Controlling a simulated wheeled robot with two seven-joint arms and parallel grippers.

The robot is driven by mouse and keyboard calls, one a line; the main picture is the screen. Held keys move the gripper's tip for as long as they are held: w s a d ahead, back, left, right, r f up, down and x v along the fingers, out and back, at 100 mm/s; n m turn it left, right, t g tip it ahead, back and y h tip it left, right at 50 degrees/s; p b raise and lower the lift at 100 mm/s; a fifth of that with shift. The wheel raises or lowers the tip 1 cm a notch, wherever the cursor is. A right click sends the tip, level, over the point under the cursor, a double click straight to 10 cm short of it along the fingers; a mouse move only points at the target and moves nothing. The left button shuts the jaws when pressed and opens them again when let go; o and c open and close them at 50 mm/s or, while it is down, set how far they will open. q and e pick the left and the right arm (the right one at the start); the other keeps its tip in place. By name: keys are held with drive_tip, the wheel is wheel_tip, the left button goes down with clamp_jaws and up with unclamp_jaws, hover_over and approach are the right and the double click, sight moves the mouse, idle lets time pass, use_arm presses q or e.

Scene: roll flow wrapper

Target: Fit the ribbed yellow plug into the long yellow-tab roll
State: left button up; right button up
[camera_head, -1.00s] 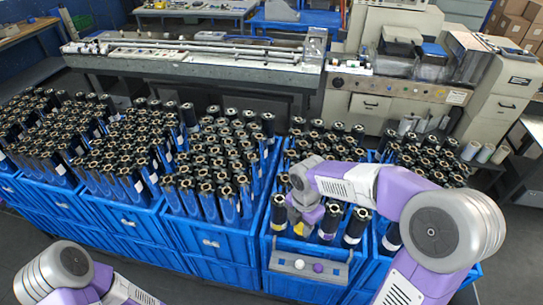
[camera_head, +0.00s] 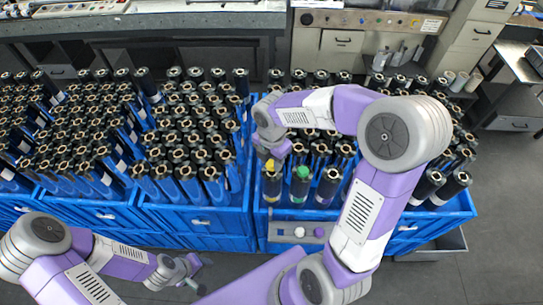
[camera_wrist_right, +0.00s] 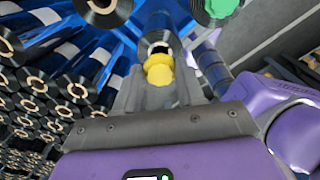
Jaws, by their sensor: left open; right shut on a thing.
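The ribbed yellow plug (camera_head: 269,165) is held by my right gripper (camera_head: 268,156). It also shows between the fingers in the right wrist view (camera_wrist_right: 158,70). My right gripper is shut on it, over the left end of the crate's front row. A dark roll (camera_head: 272,188) stands upright directly under the plug. In the wrist view its open core (camera_wrist_right: 158,48) shows just beyond the plug; I cannot tell whether the plug touches it. Its yellow tab is not clear to me. My left gripper (camera_head: 196,276) is open and empty, low at the left front, away from the rolls.
A green plug (camera_head: 303,172) sits in the neighbouring roll to the right. A grey tray (camera_head: 276,232) on the crate front holds a white and a purple plug. Blue crates (camera_head: 205,220) packed with upright rolls stand closely side by side. The floor in front is clear.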

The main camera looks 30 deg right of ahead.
drive_tip(key=shift+f+b, duration=0.85)
drive_tip(key=shift+f, duration=0.4)
drive_tip(key=shift+p, duration=0.3)
idle(0.5)
drive_tip(key=shift+r, duration=0.3)
drive_tip(key=shift+r+p, duration=0.5)
drive_tip(key=shift+p, duration=0.2)
drive_tip(key=shift+r+p, duration=0.25)
drive_tip(key=shift+p, duration=0.1)
idle(0.7)
drive_tip(key=shift+r+p, duration=0.5)
drive_tip(key=shift+r, duration=0.1)
idle(0.6)
